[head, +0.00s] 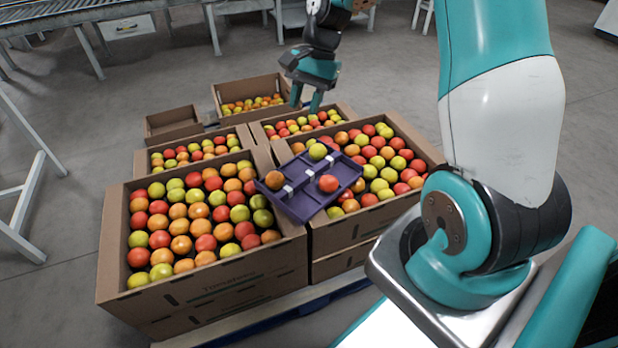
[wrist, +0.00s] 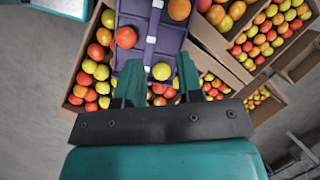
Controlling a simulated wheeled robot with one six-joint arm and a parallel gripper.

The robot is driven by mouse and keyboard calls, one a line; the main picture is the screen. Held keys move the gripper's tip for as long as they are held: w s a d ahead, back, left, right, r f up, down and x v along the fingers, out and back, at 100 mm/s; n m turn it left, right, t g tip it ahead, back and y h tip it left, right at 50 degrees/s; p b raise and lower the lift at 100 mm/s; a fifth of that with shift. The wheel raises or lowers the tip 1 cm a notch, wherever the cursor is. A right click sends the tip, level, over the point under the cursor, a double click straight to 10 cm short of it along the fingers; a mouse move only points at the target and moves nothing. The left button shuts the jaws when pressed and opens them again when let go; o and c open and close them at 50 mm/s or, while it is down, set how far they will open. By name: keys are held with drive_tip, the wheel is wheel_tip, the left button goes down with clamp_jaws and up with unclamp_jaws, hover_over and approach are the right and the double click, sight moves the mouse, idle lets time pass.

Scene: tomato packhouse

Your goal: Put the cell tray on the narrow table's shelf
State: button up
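The cell tray (head: 300,206) is purple with pale clips on its dividers. It lies tilted across the rims of the tomato boxes, and it also shows in the wrist view (wrist: 170,46). It holds an orange tomato (head: 274,180), a red one (head: 328,184) and a yellow-green one (head: 318,151). My gripper (head: 306,106) is above and behind the tray in the head view. In the wrist view its fingers (wrist: 157,62) are apart with nothing gripped, and the yellow-green tomato shows between them. I cannot tell which table is the narrow one.
Cardboard boxes of tomatoes (head: 205,283) stand close together on a blue pallet under and around the tray. A smaller box (head: 173,126) is at the back left. A white frame (head: 25,160) stands at the left, and a roller conveyor (head: 70,12) at the back left. Floor between is clear.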

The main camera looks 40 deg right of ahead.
drive_tip(key=d+f+m, duration=0.5)
drive_tip(key=d+f, duration=0.1)
drive_tip(key=d, duration=0.2)
drive_tip(key=b, duration=0.4)
hover_over(310, 172)
drive_tip(key=d, duration=0.3)
drive_tip(key=f, duration=1)
drive_tip(key=shift+s+a+f, duration=0.1)
drive_tip(key=shift+a+f, duration=0.15)
drive_tip(key=shift+b+x, duration=1.2)
drive_tip(key=shift+x, duration=1.85)
drive_tip(key=shift+w+a+r, duration=0.1)
drive_tip(key=shift+w, duration=0.1)
drive_tip(key=shift+c, duration=0.5)
clamp_jaws()
